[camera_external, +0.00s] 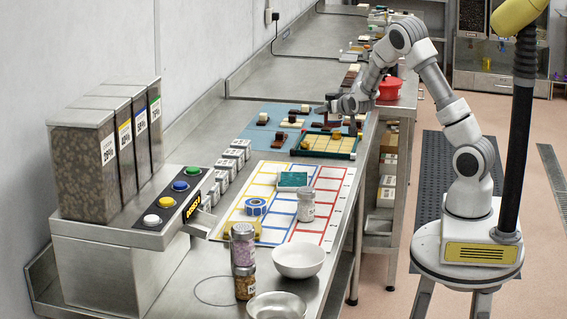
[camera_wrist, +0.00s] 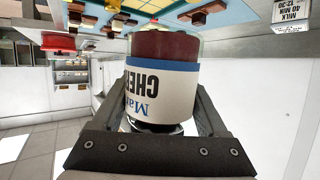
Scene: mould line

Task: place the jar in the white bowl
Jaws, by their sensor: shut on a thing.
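My gripper (camera_wrist: 160,98) is shut on a jar (camera_wrist: 163,93) with dark red contents and a white and blue label reading partly "Mar… CHER…". The label is upside down in the wrist view, with one finger on each side of the jar. In the external view my gripper (camera_external: 328,107) is over the far part of the bench, by the blue mat; the held jar is too small to make out clearly there. The white bowl (camera_external: 300,262) stands empty at the bench's near right edge, well apart from my gripper.
A stack of two jars (camera_external: 243,258) stands left of the white bowl, and a steel bowl (camera_external: 277,308) is in front. A white-lidded jar (camera_external: 306,208) stands behind it on the coloured grid sheet (camera_external: 333,190). A green-edged tray (camera_external: 325,145) and a red pot (camera_external: 389,88) are near my arm.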

